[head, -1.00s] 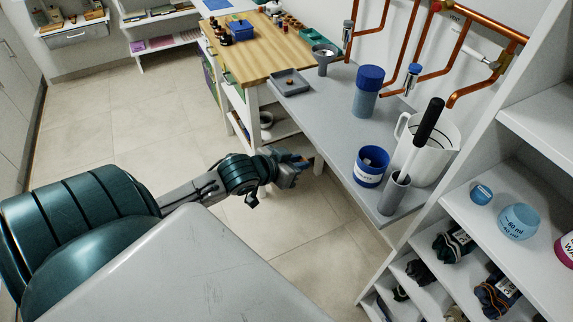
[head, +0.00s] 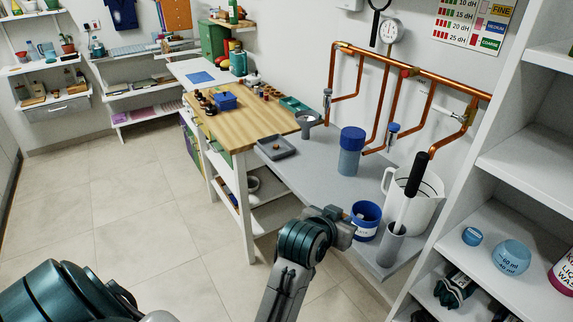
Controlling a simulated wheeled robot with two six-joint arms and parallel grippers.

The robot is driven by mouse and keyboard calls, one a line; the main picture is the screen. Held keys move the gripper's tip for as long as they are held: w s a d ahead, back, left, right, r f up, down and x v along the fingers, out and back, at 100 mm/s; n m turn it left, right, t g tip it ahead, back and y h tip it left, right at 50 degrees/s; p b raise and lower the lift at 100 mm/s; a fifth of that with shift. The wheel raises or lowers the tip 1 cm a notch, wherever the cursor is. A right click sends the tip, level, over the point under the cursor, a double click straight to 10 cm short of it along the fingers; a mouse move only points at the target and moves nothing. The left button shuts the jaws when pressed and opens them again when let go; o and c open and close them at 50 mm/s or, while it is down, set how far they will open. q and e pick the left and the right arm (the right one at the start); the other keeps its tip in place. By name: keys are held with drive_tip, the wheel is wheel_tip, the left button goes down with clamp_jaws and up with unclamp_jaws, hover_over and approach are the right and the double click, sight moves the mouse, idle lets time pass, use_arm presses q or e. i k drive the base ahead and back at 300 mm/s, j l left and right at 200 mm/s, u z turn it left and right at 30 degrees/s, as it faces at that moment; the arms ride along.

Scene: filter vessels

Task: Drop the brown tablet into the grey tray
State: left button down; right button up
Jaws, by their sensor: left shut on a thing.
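My left gripper (head: 351,226) is in front of the blue tub (head: 366,211), well nearer to me than the tray. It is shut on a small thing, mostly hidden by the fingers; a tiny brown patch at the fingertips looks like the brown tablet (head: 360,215). Whether the gripper touches the tub I cannot tell. My right gripper is not in view.
A funnel (head: 307,119) stands just past the tray. A blue-lidded bottle (head: 350,152), a white jug (head: 414,205) and a grey holder with a black-handled tool (head: 391,243) stand on the bench (head: 318,178). Copper pipes (head: 405,72) run along the wall. The bench between tray and tub is clear.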

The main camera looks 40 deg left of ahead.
sight(267, 149)
drive_tip(key=i+l+u, duration=0.25)
drive_tip(key=u, duration=0.2)
drive_tip(key=i+u, duration=0.1)
drive_tip(key=u, duration=0.85)
